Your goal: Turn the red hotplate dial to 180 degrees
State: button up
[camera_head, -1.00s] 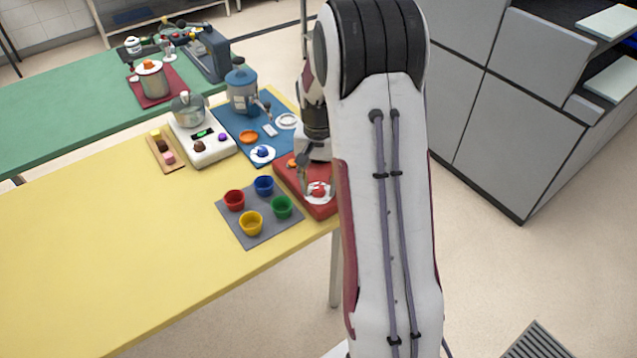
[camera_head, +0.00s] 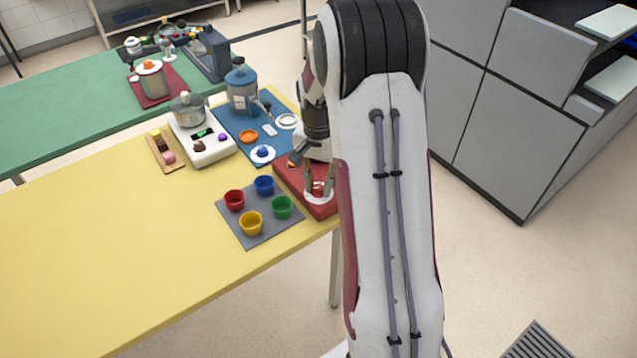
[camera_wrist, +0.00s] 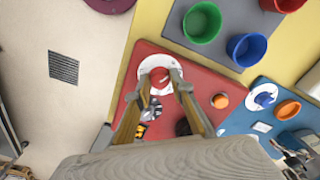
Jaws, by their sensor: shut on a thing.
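The red hotplate (camera_head: 297,194) sits at the right front corner of the yellow table, and it fills the middle of the wrist view (camera_wrist: 195,80). Its red dial (camera_wrist: 159,76) stands on a round white scale disc (camera_wrist: 146,67). My gripper (camera_wrist: 157,84) is shut on the red dial, with one finger on each side of it. In the head view my gripper (camera_head: 319,186) points down at the dial, and the fingers partly cover it. The dial's pointer and the scale marks are too small to read.
An orange knob (camera_wrist: 220,101) sits on the same hotplate. A grey mat with red, blue, green (camera_head: 282,206) and yellow (camera_head: 251,223) cups lies to the left. A blue board (camera_head: 236,128) with a blue dial (camera_head: 262,151) lies behind. The table edge is close on the right.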

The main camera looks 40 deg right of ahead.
aim_at(319, 187)
jog(key=m, duration=1.2)
dwell(0.6)
jog(key=o, duration=1.1)
jog(key=shift+o, duration=0.2)
jog(key=shift+r, duration=3.7)
